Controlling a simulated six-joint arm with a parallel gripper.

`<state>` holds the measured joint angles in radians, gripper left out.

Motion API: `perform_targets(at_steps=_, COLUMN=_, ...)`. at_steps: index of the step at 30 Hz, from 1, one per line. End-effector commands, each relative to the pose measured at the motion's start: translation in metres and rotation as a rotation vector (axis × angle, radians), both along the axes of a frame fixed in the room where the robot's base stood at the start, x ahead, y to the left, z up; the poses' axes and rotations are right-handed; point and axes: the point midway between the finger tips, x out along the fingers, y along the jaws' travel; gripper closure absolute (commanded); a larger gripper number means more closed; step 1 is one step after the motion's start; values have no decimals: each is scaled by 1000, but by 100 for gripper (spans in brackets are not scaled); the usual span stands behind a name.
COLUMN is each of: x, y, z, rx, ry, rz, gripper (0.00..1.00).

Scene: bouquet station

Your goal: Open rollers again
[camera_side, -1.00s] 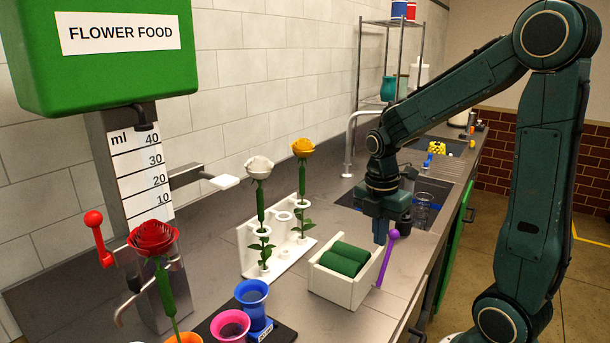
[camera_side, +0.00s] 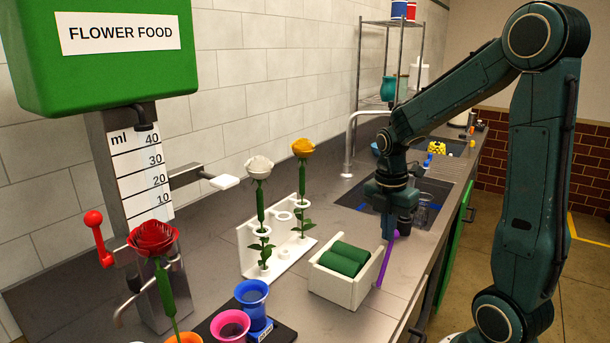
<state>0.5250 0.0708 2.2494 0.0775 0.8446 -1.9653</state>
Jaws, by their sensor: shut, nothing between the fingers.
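Two dark green rollers (camera_side: 344,258) lie side by side in a white box (camera_side: 345,291) on the counter, with little gap visible between them. A purple lever (camera_side: 387,262) rises from the box's right side and leans up to the right. My gripper (camera_side: 389,236) is shut and empty, pointing down just behind the box's right end. Its fingertips are beside the lever's upper end and partly cover the knob. I cannot tell whether they touch it.
A white rack (camera_side: 280,262) with a white rose (camera_side: 259,165) and a yellow rose (camera_side: 303,148) stands left of the box. Blue (camera_side: 252,300) and pink (camera_side: 230,325) cups stand in front. A sink with a glass (camera_side: 425,214) lies behind the gripper.

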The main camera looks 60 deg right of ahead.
Motion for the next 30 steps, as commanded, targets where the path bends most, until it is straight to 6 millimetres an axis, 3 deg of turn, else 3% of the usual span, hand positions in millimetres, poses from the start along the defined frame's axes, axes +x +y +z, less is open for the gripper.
perform_targets(at_steps=30, x=0, y=-55, z=-30, rx=342, ry=-1, rz=0, gripper=100)
